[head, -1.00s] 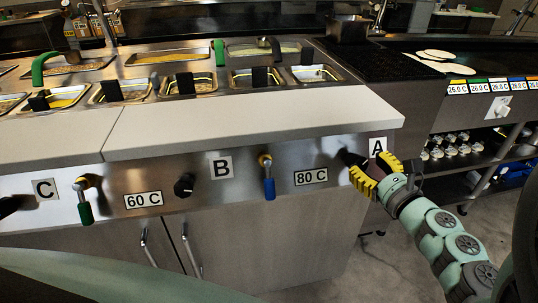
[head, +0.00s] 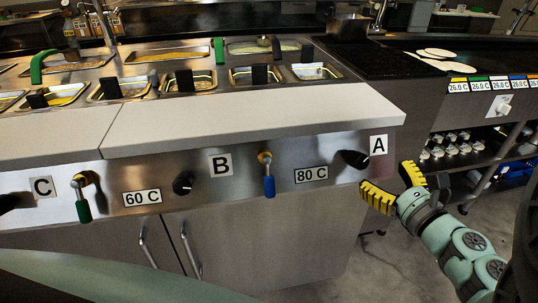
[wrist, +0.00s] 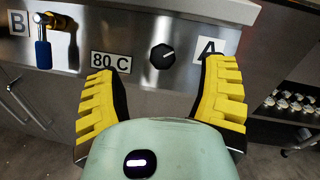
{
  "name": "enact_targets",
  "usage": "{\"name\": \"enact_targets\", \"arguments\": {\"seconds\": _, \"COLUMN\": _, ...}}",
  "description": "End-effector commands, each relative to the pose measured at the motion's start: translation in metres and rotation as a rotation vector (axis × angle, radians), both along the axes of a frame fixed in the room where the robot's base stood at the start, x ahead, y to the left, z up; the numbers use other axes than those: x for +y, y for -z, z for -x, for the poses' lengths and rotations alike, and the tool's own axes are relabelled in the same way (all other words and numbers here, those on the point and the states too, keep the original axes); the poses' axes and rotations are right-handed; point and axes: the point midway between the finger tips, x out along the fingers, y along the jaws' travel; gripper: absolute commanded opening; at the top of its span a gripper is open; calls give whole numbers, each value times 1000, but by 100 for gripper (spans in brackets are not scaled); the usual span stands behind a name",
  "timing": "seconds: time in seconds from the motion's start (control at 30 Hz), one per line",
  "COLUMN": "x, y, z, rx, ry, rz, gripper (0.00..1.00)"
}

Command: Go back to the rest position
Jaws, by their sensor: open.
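My gripper (head: 394,187) is open and empty, with yellow ridged fingers. In the head view it is at the right end of the steel counter front, below and right of the black knob (head: 354,159) beside label A (head: 378,144). In the wrist view my gripper (wrist: 162,100) has its fingers spread wide. The knob (wrist: 162,56) shows between and beyond the fingertips, apart from them.
The counter's pale ledge (head: 250,118) juts out above the panel. A blue-handled valve (head: 268,177) and a green-handled valve (head: 82,203) stick out of the front. Tortillas (head: 440,53) lie on the right-hand worktop. Grey floor (head: 355,255) is open below.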

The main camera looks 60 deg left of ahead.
Motion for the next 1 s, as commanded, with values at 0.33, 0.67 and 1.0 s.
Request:
{"name": "enact_targets", "arguments": {"seconds": 0.33, "x": -12, "y": -1, "z": 3, "rx": -1, "ry": 1, "rz": 0, "gripper": 71}}
{"name": "enact_targets", "arguments": {"seconds": 0.67, "x": -11, "y": 0, "z": 4, "rx": -1, "ry": -1, "rz": 1, "gripper": 71}}
{"name": "enact_targets", "arguments": {"seconds": 1.0, "x": -23, "y": -81, "z": 10, "rx": 397, "ry": -48, "rz": -269, "gripper": 71}}
